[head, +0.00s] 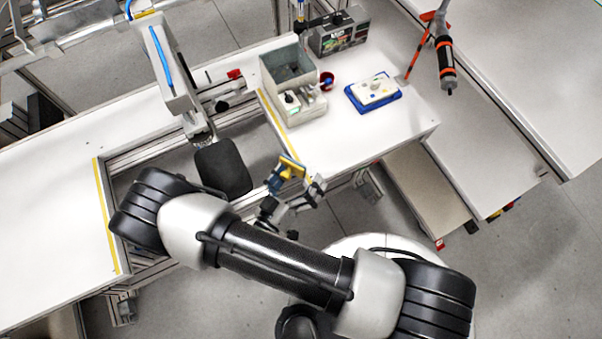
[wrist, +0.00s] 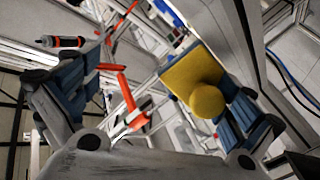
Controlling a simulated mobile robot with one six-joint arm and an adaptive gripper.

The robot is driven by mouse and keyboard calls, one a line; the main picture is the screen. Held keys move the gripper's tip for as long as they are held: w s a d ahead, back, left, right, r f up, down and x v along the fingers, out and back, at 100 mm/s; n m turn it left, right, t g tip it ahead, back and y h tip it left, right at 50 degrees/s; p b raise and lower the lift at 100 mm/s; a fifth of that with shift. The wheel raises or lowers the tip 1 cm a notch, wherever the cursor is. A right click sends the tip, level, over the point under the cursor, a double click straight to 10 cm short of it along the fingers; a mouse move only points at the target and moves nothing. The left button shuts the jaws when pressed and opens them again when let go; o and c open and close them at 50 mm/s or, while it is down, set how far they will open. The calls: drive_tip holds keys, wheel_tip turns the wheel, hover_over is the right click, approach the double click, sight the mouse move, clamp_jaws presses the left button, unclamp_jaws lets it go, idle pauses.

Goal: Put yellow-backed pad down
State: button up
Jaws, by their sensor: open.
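The yellow-backed pad (head: 291,166) shows as a small yellow piece at my gripper in the head view, above the gap in front of the bench edge. In the wrist view its square yellow back (wrist: 192,70) and round yellow knob lie close to the right finger. I cannot tell whether it touches that finger; its other face is hidden. My gripper (head: 293,184) is open, its blue-padded fingers spread wide in the wrist view (wrist: 145,100). The left finger is clear of the pad.
A grey bin (head: 270,75) with small parts in front stands on the white bench (head: 410,122). A blue tray (head: 396,97) holding a white piece lies to its right. A black-and-orange tool (head: 445,65) hangs at upper right. A dark rounded block (head: 223,167) is left of my gripper.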

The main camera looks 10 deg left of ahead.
drive_tip(key=v, duration=1.2)
drive_tip(key=shift+c, duration=0.4)
clamp_jaws()
idle(0.9)
idle(0.4)
